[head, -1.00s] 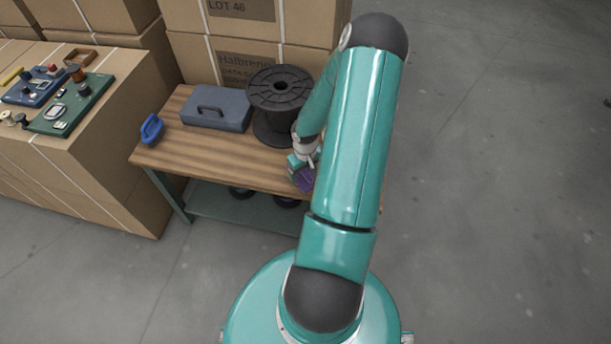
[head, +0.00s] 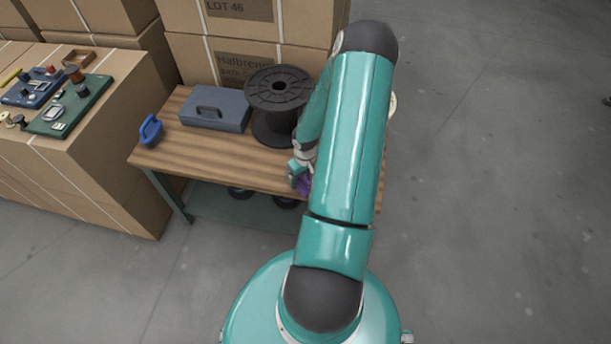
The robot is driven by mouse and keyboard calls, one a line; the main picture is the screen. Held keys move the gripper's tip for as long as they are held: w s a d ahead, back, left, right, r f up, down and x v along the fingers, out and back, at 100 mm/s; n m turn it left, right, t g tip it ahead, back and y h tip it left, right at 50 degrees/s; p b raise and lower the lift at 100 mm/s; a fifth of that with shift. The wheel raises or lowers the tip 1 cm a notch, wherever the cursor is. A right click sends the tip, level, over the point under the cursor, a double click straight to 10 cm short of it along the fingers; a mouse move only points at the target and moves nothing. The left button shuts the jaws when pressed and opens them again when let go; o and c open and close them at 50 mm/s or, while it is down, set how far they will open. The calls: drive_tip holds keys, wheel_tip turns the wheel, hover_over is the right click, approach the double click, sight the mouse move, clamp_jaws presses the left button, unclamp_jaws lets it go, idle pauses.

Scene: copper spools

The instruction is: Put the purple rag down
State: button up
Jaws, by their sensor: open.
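The purple rag (head: 304,186) shows as a small patch beside my arm, at the front edge of the wooden workbench (head: 225,160). My gripper (head: 299,176) is at the rag, partly hidden behind my own arm. Its jaws are open. Most of the rag is hidden by the arm, and I cannot tell whether it rests on the bench or still touches a finger.
A black spool (head: 279,100) stands on the bench just behind my gripper. A grey toolbox (head: 215,108) and a blue clamp-like object (head: 151,131) are to the left. Stacked cartons (head: 262,55) stand behind. The bench top's left front is clear.

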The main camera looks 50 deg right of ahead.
drive_tip(key=shift+w+a+f, duration=0.1)
drive_tip(key=shift+w+a, duration=0.15)
drive_tip(key=shift+a, duration=0.3)
wheel_tip(320, 180, up, 12)
drive_tip(key=shift+s+d+r, duration=0.15)
drive_tip(key=shift+d+r, duration=0.1)
drive_tip(key=shift+r, duration=0.1)
wheel_tip(320, 180, up, 12)
drive_tip(key=r+n+h, duration=0.1)
drive_tip(key=h, duration=0.1)
hover_over(304, 176)
drive_tip(key=w+a, duration=0.5)
drive_tip(key=a, duration=0.2)
drive_tip(key=a+r+n+h, duration=0.1)
drive_tip(key=a+r, duration=0.7)
drive_tip(key=s+a+r+n+t+y, duration=0.1)
drive_tip(key=s+a+r+t, duration=0.1)
drive_tip(key=a+r, duration=0.5)
drive_tip(key=s+a+r+n+t+y, duration=0.1)
drive_tip(key=s+a+r, duration=0.4)
drive_tip(key=a, duration=0.8)
wheel_tip(304, 176, up, 2)
drive_tip(key=t+y, duration=0.1)
drive_tip(key=t, duration=0.1)
drive_tip(key=shift+s+a+r+t, duration=0.2)
drive_tip(key=shift+s+a+t, duration=0.1)
drive_tip(key=shift+a, duration=0.05)
